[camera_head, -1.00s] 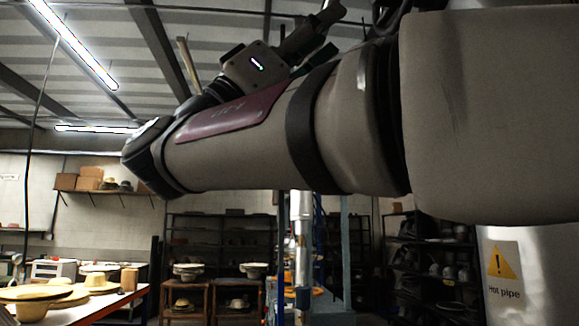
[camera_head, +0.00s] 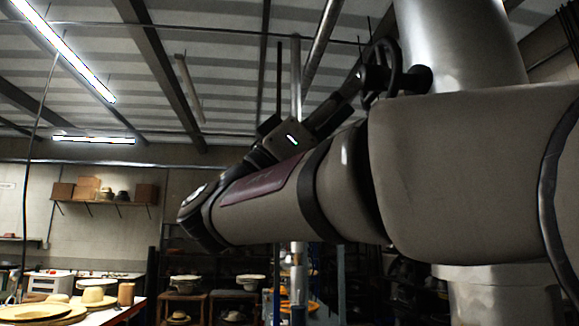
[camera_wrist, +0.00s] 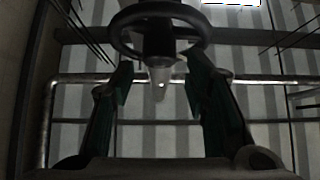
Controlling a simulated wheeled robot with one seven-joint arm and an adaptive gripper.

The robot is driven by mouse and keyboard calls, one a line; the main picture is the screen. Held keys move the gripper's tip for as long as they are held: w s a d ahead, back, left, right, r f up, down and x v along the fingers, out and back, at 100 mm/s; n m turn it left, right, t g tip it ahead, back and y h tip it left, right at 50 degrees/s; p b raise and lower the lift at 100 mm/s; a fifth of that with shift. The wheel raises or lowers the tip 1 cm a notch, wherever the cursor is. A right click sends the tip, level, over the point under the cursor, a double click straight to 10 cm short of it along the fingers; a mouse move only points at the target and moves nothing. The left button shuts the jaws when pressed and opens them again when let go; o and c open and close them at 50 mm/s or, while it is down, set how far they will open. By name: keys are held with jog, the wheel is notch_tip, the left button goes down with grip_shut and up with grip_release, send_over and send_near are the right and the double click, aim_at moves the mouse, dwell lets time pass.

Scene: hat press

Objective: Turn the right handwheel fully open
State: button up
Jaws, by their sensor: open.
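A black handwheel (camera_head: 396,62) shows in the head view at the upper right, seen nearly edge-on, with its stem meeting a thick pale pipe. In the wrist view the handwheel (camera_wrist: 158,36) fills the top centre, with its round rim, dark hub and a pale tip below the hub. My gripper (camera_head: 350,90) points up toward the wheel. In the wrist view my gripper (camera_wrist: 160,74) has its two dark green fingers spread apart, on either side of the hub's tip and overlapping the rim's lower edge in the picture. I cannot tell whether they touch the wheel.
The thick pipe (camera_head: 455,45) rises just right of the wheel, partly behind my arm. A table (camera_head: 112,312) with hats stands at lower left, and a wall shelf (camera_head: 100,202) holds boxes. Thin pipes (camera_wrist: 80,79) cross the wrist view behind the fingers.

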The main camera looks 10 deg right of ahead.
aim_at(368, 88)
jog(key=shift+p+x, duration=1.1)
jog(key=shift+x, duration=2.2)
jog(key=c, duration=0.9)
